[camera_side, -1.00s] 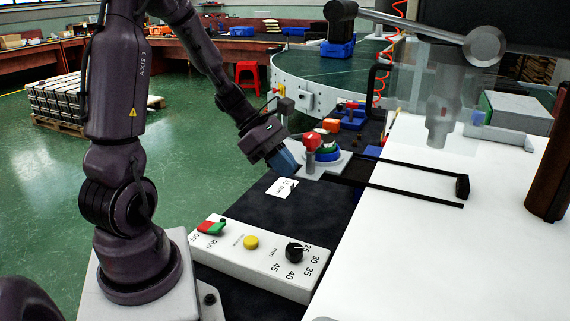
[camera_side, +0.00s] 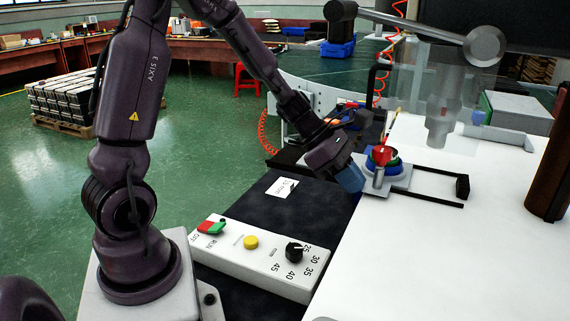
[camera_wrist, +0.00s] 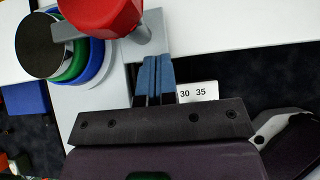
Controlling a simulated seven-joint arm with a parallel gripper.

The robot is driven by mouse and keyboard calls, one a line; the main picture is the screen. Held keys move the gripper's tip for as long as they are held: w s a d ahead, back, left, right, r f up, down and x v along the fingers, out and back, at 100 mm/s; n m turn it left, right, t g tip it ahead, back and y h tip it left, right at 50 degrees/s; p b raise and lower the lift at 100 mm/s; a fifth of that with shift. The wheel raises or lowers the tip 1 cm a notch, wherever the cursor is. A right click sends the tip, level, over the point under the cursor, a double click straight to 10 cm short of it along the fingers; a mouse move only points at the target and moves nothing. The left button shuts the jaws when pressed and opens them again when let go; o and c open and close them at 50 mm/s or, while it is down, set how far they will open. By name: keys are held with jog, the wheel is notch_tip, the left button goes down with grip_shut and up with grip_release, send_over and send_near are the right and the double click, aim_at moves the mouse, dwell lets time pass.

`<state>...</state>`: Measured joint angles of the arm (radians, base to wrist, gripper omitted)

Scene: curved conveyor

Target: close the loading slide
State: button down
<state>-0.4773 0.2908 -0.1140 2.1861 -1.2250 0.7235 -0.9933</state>
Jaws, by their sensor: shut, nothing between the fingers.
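The loading slide (camera_side: 401,182) is a light grey plate carrying a blue and green round holder (camera_side: 392,165) with a red knob-like part (camera_side: 382,154) on it. It sits partway along two black rails (camera_side: 425,199), left of their black end block (camera_side: 462,187). My gripper (camera_side: 355,187) is shut and empty, its blue fingers at the slide's left edge; I cannot tell for sure if they touch. In the wrist view the blue fingertips (camera_wrist: 151,62) are against or just beside the grey plate (camera_wrist: 88,118), with the red part (camera_wrist: 102,14) close by.
A control panel (camera_side: 225,243) with a yellow button and black dial lies in front. A clear guard with a grey cylinder (camera_side: 440,118) stands above the rails' far side. The white tabletop (camera_side: 430,270) right of the panel is clear.

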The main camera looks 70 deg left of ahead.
notch_tip(320, 180, up, 8)
jog(key=g+y, duration=0.1)
jog(key=y, duration=0.1)
send_over(297, 155)
jog(key=s, duration=0.3)
jog(key=s+a+r+g+y, duration=0.1)
jog(key=s+a+r+g, duration=0.1)
jog(key=a, duration=0.4)
jog(key=x, duration=0.9)
jog(key=shift+s+d+f, duration=0.15)
jog(key=shift+s+f, duration=0.15)
jog(key=shift+w+d+f, duration=0.25)
jog(key=shift+w+d, duration=0.9)
jog(key=shift+w, duration=0.05)
jog(key=shift+w+d, duration=0.35)
